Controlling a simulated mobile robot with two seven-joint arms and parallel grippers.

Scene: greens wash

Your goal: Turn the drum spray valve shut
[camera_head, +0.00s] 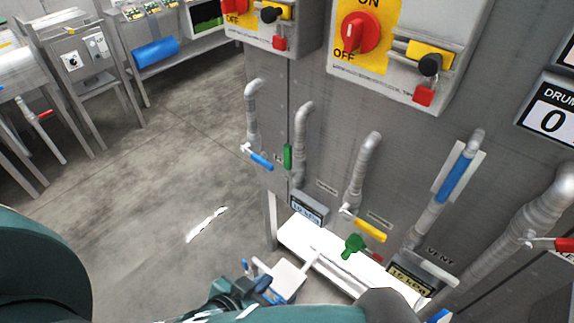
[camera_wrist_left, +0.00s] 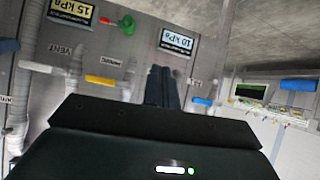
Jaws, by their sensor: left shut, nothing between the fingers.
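The frames do not show which handle is the drum spray valve; the small pipe labels are unreadable. On the grey panel are a blue lever (camera_head: 260,160), an upright green lever (camera_head: 288,157), a yellow lever (camera_head: 370,231), a white lever (camera_head: 436,271) by the VENT label and a red lever (camera_head: 563,244). My left gripper (camera_head: 262,286) is low in the head view, in front of the panel. My right gripper is not in view.
A red ON/OFF knob (camera_head: 358,33) sits on a switch box above. Pressure displays (camera_head: 307,209) and a white ledge (camera_head: 290,232) with a green valve handle (camera_head: 352,246) are lower. Bare floor (camera_head: 170,160) lies left. Benches stand at the back left.

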